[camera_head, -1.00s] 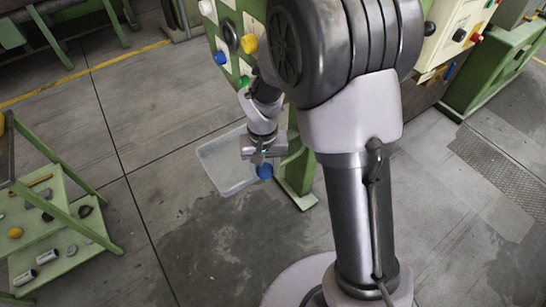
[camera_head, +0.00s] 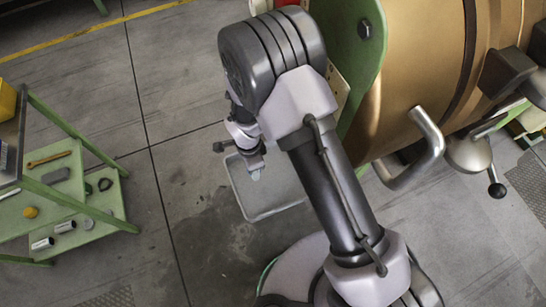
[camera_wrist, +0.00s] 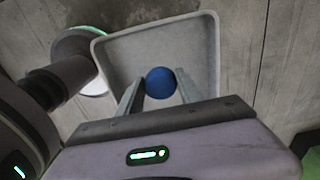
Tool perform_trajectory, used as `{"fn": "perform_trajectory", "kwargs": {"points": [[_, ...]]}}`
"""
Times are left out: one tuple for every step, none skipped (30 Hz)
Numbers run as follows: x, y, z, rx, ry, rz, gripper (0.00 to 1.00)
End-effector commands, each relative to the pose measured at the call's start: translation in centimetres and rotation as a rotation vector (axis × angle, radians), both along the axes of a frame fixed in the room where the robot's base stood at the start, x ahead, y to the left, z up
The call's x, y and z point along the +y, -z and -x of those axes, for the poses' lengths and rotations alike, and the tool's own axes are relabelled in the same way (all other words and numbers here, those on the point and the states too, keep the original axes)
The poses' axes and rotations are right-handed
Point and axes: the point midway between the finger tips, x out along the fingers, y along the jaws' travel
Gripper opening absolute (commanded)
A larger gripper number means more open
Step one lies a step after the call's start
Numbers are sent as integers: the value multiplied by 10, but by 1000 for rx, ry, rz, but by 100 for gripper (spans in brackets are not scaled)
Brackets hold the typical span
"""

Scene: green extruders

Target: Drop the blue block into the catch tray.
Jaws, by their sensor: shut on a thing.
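The blue block (camera_wrist: 160,82) looks round from above in the wrist view. It sits between the two fingers of my gripper (camera_wrist: 159,90), which is shut on it. The light grey catch tray (camera_wrist: 205,52) lies behind the block in that view, so the block appears within the tray's rim. In the head view my gripper (camera_head: 256,173) hangs over the tray (camera_head: 249,211), near its upper left part. The block cannot be made out there. How high it is above the tray floor is hard to tell.
A green shelf cart (camera_head: 90,222) with small parts stands at the left. A large machine with a tan drum (camera_head: 420,80), a green plate (camera_head: 350,50) and a bent metal handle (camera_head: 420,150) stands at the right. The floor around the tray's left side is clear.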

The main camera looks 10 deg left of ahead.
Motion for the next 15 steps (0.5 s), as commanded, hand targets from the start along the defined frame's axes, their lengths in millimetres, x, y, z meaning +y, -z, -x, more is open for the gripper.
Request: {"fn": "perform_trajectory", "kwargs": {"points": [[0, 12, 2, 3, 3, 2, 3], [0, 20, 2, 3, 4, 2, 3], [0, 32, 2, 3, 5, 2, 3], [0, 40, 2, 3, 5, 2, 3], [0, 47, 2, 3, 5, 2, 3], [0, 54, 2, 3, 5, 2, 3], [0, 59, 2, 3, 4, 2, 3], [0, 62, 1, 2, 4, 1, 3], [0, 67, 1, 2, 3, 1, 3], [0, 71, 1, 2, 3, 1, 3], [0, 76, 1, 2, 3, 1, 3], [-1, 84, 2, 3, 3, 2, 3], [-1, 90, 2, 3, 3, 2, 3], [0, 96, 2, 3, 3, 2, 3], [0, 101, 1, 2, 3, 1, 3]]}}
